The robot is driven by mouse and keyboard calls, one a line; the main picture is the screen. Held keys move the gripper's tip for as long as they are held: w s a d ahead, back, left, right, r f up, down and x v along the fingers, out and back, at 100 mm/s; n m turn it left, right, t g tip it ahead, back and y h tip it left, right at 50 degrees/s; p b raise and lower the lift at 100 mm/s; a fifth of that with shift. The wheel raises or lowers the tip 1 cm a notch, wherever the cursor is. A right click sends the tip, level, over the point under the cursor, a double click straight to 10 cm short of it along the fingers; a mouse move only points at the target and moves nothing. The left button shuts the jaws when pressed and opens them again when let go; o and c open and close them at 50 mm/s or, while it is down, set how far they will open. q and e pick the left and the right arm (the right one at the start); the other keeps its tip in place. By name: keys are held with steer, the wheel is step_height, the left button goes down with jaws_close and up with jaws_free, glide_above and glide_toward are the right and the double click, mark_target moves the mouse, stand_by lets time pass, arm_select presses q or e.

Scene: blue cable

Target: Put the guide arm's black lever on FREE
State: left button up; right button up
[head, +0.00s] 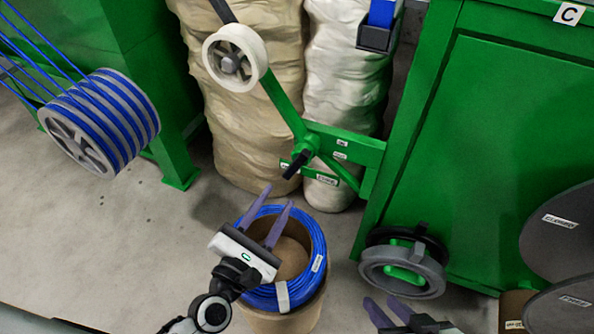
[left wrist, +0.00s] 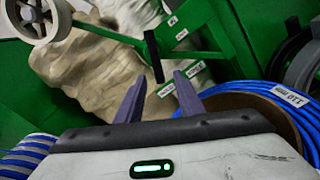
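The black lever (head: 295,165) sits at the pivot of the green guide arm (head: 283,102) and points down and to the left in the head view. Small white labels stand beside it, too small to read surely. In the left wrist view the lever (left wrist: 153,57) hangs just beyond the fingertips. My left gripper (head: 267,190) is open and empty, below the lever and above the blue cable coil, apart from both. It also shows in the left wrist view (left wrist: 160,82). My right gripper (head: 387,304) is at the bottom edge, its fingers apart and empty.
A blue cable coil (head: 316,240) sits on a cardboard drum below my left gripper. A white pulley (head: 235,55) is on the guide arm's upper end. A grey reel (head: 403,270) is by the green cabinet (head: 480,150). A blue-wound spool (head: 100,122) stands left.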

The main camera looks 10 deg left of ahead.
mark_target(290, 172)
arm_select(q)
steer(key=shift+n, duration=0.6)
steer(key=x, duration=1)
steer(key=shift+w+a+b, duration=0.3)
steer(key=shift+w+b, duration=0.05)
steer(key=shift+w, duration=0.1)
jaws_close()
